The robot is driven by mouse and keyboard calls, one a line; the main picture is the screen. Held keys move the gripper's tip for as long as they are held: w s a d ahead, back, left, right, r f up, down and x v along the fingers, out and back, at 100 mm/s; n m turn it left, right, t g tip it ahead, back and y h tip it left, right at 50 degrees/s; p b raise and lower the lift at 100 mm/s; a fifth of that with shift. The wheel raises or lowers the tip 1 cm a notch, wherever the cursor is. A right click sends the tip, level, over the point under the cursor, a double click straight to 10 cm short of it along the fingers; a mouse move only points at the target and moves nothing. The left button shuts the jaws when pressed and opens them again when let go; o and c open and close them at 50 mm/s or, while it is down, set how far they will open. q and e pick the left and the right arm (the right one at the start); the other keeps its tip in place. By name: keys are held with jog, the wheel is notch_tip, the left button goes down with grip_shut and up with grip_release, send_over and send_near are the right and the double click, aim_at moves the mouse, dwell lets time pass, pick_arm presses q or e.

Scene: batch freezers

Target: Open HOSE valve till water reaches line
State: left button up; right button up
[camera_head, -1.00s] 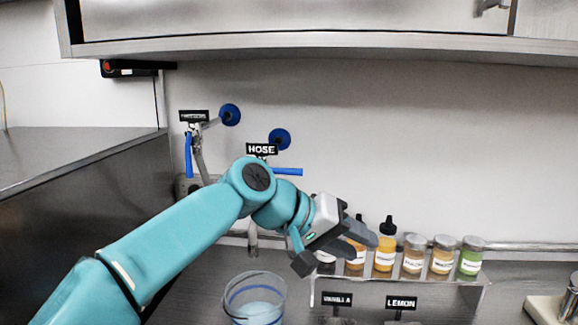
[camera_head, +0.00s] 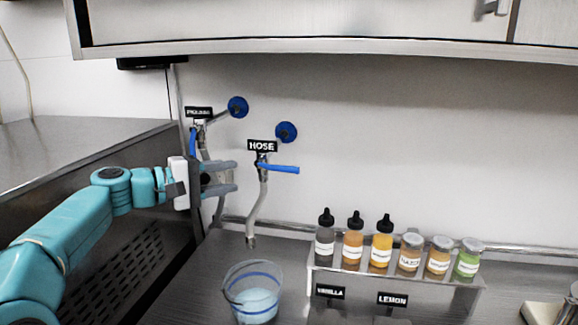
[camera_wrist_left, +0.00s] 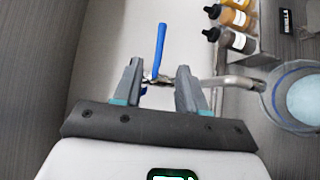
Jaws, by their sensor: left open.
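The HOSE valve has a blue lever (camera_head: 283,169) pointing right, roughly level, under the black HOSE label (camera_head: 262,146). Its hose (camera_head: 257,210) hangs down with its end above a clear bucket (camera_head: 232,293). The bucket holds pale blue water (camera_head: 256,308) low inside, below a blue line around its wall. I see no stream from the hose end. My left gripper (camera_head: 236,176) is open and empty, left of the HOSE valve and apart from it. In the left wrist view, the blue lever (camera_wrist_left: 160,48) shows ahead between the open fingers (camera_wrist_left: 159,70). My right gripper is not in view.
A second valve with a downward blue lever (camera_head: 193,142) is just left, close behind my gripper. Several bottles and jars stand on a metal rack (camera_head: 325,280) at right. A steel cabinet (camera_head: 90,150) stands at left, and a shelf hangs above.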

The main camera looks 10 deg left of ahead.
aim_at(285, 170)
pick_arm(q)
jog(key=p+x, duration=0.7)
jog(key=x, duration=0.8)
jog(key=shift+w, duration=0.25)
jog(key=shift+w+d, duration=0.15)
jog(key=shift+d, duration=0.2)
jog(key=shift+f, duration=0.1)
jog(key=shift+w+f, duration=0.1)
grip_shut()
